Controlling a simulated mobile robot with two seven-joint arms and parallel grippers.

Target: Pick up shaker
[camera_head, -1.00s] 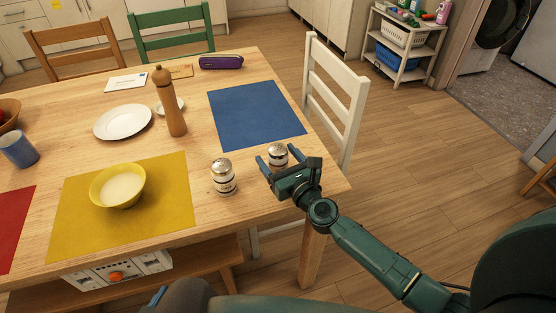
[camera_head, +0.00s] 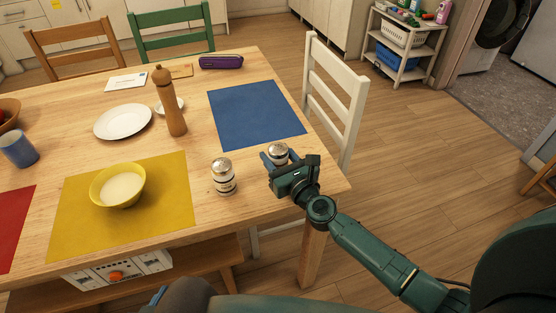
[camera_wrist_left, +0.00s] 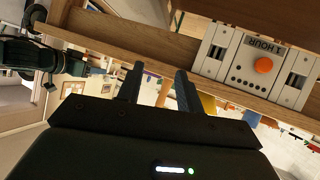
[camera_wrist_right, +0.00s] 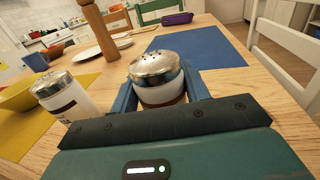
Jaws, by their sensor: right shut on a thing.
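A shaker with a silver perforated cap (camera_head: 278,151) stands near the table's right corner. My right gripper (camera_head: 276,160) is shut around it, and the right wrist view shows the shaker (camera_wrist_right: 157,75) between the two blue fingers. Its lower body is hidden by the gripper. A second, similar shaker (camera_head: 223,178) with a white label stands upright on the table to the left, apart from the gripper; it also shows in the right wrist view (camera_wrist_right: 66,97). My left gripper (camera_wrist_left: 158,88) shows in the left wrist view below the tabletop level, its fingers apart with nothing between them.
The wooden table (camera_head: 225,210) also bears a pepper mill (camera_head: 172,105), a yellow bowl (camera_head: 118,186), a plate (camera_head: 122,122) and a blue mat (camera_head: 255,114). A white chair (camera_head: 335,100) stands close at the table's right edge. A device with an orange knob (camera_wrist_left: 263,65) is under the tabletop.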

